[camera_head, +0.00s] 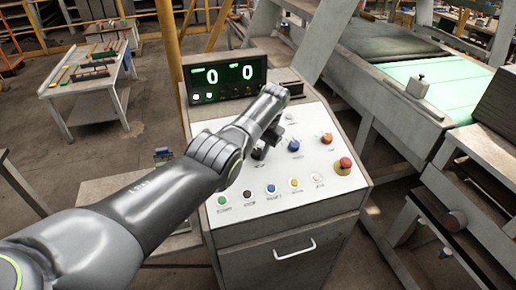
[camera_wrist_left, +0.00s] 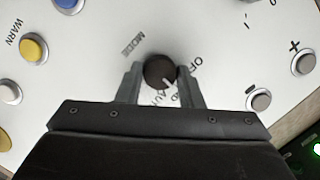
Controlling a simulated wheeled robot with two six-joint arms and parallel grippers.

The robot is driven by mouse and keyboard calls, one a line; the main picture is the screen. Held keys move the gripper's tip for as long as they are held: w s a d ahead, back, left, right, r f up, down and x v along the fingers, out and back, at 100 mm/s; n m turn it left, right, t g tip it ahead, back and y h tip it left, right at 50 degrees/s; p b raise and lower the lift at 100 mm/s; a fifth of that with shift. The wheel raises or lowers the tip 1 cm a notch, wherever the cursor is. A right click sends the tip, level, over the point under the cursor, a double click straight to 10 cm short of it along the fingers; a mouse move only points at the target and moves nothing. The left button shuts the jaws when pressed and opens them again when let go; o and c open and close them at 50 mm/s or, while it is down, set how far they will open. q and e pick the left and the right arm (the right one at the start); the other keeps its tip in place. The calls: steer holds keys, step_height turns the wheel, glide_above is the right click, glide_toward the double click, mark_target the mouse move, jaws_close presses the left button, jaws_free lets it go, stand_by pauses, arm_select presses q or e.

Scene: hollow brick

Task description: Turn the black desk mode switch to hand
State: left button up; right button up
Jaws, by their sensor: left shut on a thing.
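The black mode switch (camera_wrist_left: 159,70) is a round knob beside the printed word MODE on the white panel of the control desk (camera_head: 325,178). Its white mark points down and right in the left wrist view, toward partly covered lettering. OFF is readable to the knob's right; AUTO is partly readable below it, and the hand label is not clearly readable. My left gripper (camera_wrist_left: 160,80) is shut on the knob, one finger on each side. In the head view my left gripper (camera_head: 262,148) reaches down onto the panel and mostly hides the knob. My right gripper is out of view.
A blue button (camera_head: 294,145), an orange button (camera_head: 326,138) and a red mushroom button (camera_head: 344,163) stand right of the gripper. Several coloured buttons line the front edge. A display (camera_head: 228,78) showing two zeros rises behind the panel. A conveyor (camera_head: 400,75) stands at right.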

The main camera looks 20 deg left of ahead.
arm_select(q)
steer(key=o, duration=1)
steer(key=shift+w, duration=0.1)
steer(key=shift+c, duration=0.2)
steer(key=b+v, duration=0.5)
steer(key=v, duration=1.2)
steer(key=shift+r+b, duration=0.15)
steer(key=shift+b, duration=0.2)
steer(key=shift+d, duration=0.1)
